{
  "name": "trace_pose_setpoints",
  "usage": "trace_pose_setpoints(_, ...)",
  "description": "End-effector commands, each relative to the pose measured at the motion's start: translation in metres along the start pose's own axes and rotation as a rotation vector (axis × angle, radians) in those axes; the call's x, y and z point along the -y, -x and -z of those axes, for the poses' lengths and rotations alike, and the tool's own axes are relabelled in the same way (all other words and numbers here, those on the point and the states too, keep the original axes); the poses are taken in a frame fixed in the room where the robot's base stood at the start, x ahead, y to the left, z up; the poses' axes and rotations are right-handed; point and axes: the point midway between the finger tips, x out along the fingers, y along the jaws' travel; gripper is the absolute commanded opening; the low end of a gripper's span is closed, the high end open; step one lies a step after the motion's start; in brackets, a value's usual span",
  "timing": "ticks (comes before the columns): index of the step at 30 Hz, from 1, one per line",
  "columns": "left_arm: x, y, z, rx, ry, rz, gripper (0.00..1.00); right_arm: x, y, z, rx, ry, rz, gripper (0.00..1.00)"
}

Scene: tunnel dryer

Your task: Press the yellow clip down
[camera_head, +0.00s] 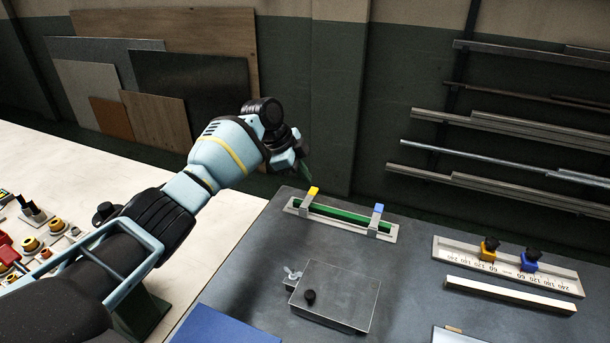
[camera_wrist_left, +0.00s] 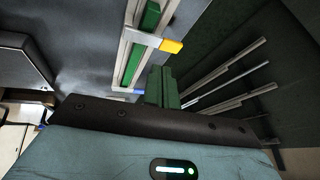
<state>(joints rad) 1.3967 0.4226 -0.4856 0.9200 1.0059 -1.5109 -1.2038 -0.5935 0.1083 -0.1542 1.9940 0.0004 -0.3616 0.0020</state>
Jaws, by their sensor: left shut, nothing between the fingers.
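The yellow clip (camera_head: 313,190) is a yellow tab on a grey bracket at the left end of a green bar (camera_head: 343,213) in a pale holder. It also shows in the left wrist view (camera_wrist_left: 171,46). A blue-topped clip (camera_head: 378,208) stands at the bar's right end. My left gripper (camera_head: 304,172), with dark green fingers, is just above and left of the yellow clip in the head view, with a small gap visible. Its shut, empty fingers show in the left wrist view (camera_wrist_left: 161,84), beside the clip and apart from it. My right gripper is not in view.
A metal plate with a black knob (camera_head: 309,297) lies in front of the holder. A scale with yellow and blue sliders (camera_head: 550,280) and a pale bar (camera_head: 510,295) are at the right. A blue panel (camera_head: 224,327) is at the front. Metal rails (camera_head: 500,155) line the wall.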

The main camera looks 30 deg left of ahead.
Motion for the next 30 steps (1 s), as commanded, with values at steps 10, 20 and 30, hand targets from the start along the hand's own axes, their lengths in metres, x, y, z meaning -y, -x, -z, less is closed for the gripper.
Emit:
trace_pose_setpoints(10,0.001,0.059,0.001,-0.002,-0.001,0.006,0.00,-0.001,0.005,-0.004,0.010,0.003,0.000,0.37)
trace_pose_setpoints(20,0.001,0.071,0.000,-0.001,0.000,0.004,0.00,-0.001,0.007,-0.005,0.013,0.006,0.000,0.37)
trace_pose_setpoints(30,0.001,0.071,0.000,-0.001,0.000,0.004,0.00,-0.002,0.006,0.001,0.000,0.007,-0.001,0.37)
